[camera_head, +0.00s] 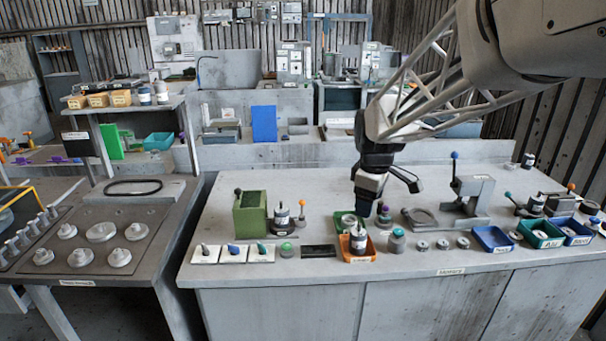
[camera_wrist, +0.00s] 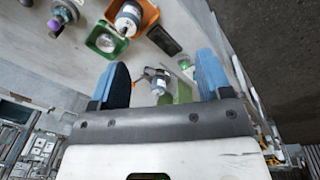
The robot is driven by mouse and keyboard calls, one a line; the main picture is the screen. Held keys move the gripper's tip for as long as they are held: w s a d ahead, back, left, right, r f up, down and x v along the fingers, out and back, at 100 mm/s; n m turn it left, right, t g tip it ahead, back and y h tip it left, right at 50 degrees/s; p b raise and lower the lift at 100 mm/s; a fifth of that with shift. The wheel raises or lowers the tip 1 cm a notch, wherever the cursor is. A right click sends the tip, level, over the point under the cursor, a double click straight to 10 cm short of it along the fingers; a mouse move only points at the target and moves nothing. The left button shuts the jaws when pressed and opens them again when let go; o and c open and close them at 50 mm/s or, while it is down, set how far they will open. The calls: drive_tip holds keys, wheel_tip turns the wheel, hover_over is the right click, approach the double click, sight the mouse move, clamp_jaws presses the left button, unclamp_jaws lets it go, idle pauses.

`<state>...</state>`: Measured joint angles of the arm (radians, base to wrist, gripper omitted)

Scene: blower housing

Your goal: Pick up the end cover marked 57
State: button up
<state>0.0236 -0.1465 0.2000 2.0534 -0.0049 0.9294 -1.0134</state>
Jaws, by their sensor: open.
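I cannot read the number 57 on any part, so I cannot tell which one is the end cover marked 57. Small grey round parts (camera_head: 442,244) stand in a row near the bench's front edge in the head view. Larger pale round parts (camera_head: 101,232) sit on a plate on the left table. A round metallic part (camera_wrist: 106,43) lies in the green tray (camera_wrist: 92,38) in the wrist view. My gripper (camera_head: 391,199) hangs above the bench, behind the orange tray. In the wrist view my gripper (camera_wrist: 160,76) has its blue-padded fingers apart, with nothing held between them.
An orange tray (camera_head: 371,257) holds a white-and-dark cylinder. A green box (camera_head: 250,214) and a small post device (camera_head: 282,216) stand to the left. A grey fixture with a blue-knobbed lever (camera_head: 473,197) stands to the right.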

drive_tip(key=w+f+n, duration=0.5)
drive_tip(key=w+f, duration=0.1)
drive_tip(key=w, duration=0.7)
drive_tip(key=n+g, duration=0.1)
drive_tip(key=n, duration=0.4)
approach(349, 218)
drive_tip(key=shift+s+a+f, duration=0.1)
drive_tip(key=shift+s, duration=0.45)
drive_tip(key=shift+s+a+f, duration=0.1)
drive_tip(key=shift+s+f, duration=0.05)
drive_tip(key=shift+s, duration=0.35)
drive_tip(key=shift+f, duration=1.3)
drive_tip(key=shift+f, duration=2.6)
drive_tip(key=c, duration=0.7)
